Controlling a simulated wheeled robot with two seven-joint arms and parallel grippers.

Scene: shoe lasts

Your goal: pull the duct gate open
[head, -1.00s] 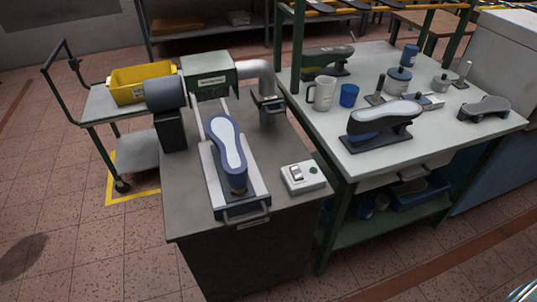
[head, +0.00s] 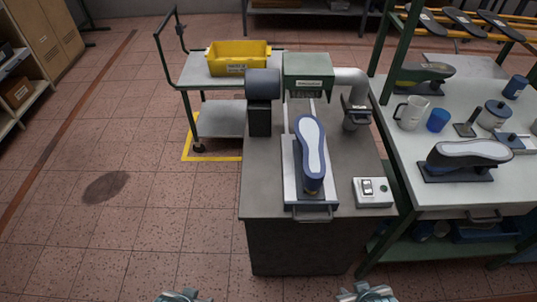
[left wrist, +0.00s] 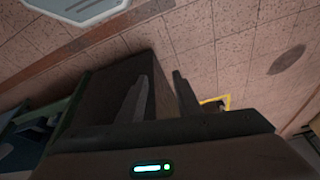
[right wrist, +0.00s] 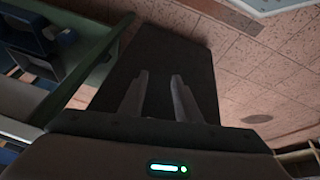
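The duct is a grey elbow pipe (head: 350,78) coming out of the right side of a green machine hood (head: 308,72) on the dark bench. Below the elbow, a grey gate fitting with a handle (head: 357,113) sits on the duct; its exact position is too small to tell. My left gripper (head: 180,296) and right gripper (head: 366,293) show only at the bottom edge of the head view, in front of the bench and far from the gate. In the wrist views, the left fingers (left wrist: 160,78) and right fingers (right wrist: 159,78) are spread with nothing between them.
A shoe last (head: 311,150) lies on a slide plate with a front handle (head: 312,212). A switch box (head: 373,192) sits at the bench's right front. A table with lasts and mugs (head: 411,112) stands right; a cart with a yellow bin (head: 239,57) is behind left. Floor left is clear.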

